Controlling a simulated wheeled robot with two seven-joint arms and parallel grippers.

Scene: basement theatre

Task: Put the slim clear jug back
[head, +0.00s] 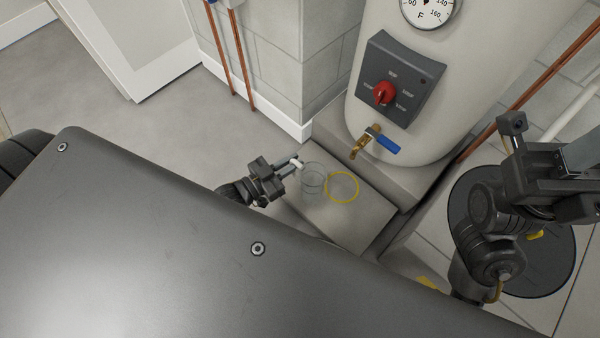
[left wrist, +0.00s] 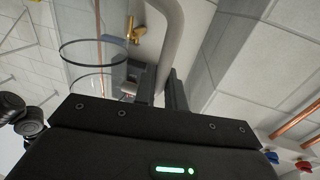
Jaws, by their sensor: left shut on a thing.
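The slim clear jug (head: 313,184) is a see-through cylinder. My left gripper (head: 294,164) is shut on its pale handle (head: 299,163), at the jug's left side. In the left wrist view the handle (left wrist: 168,45) rises between the fingers, and the jug's clear body with dark rim lines (left wrist: 92,67) is to the left. A yellow ring (head: 342,201) marks the grey ledge (head: 365,228) just right of the jug; the jug appears beside it. I cannot tell whether the jug touches the ledge. My right gripper (head: 555,170) is at the right; its fingertips are unclear.
A white tank with a red knob (head: 384,93) and a brass tap with blue lever (head: 375,142) stands behind the ledge. A block pillar (head: 270,60) is at the back left. A round dark disc (head: 550,262) lies under my right arm. Grey floor is clear at left.

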